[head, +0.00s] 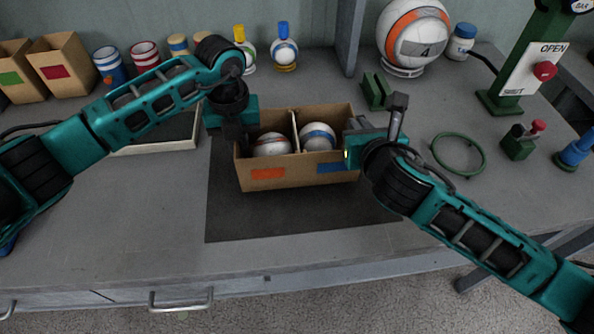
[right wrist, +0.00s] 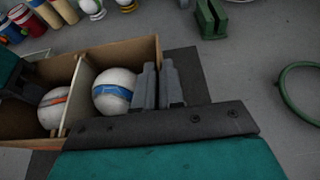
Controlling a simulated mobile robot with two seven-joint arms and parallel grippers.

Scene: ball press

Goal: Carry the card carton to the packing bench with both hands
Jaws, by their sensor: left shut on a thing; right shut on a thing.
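The card carton (head: 298,180) is an open brown box with an orange and a blue label on its front. A divider splits it in two. A white ball with an orange band (head: 271,145) sits in the left half and a white ball with a blue band (head: 318,137) in the right half. My left gripper (head: 238,133) is shut on the carton's left wall. My right gripper (head: 355,137) is shut on its right wall; its fingers also show there in the right wrist view (right wrist: 158,88). The carton is over the dark mat (head: 290,222); I cannot tell whether it touches it.
A large numbered ball (head: 414,36) and a green stand with an OPEN/SHUT sign (head: 533,68) are at the back right. A green ring (head: 459,153) lies right of the carton. Bottles, tins and small cartons (head: 62,66) line the back left. The bench front is clear.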

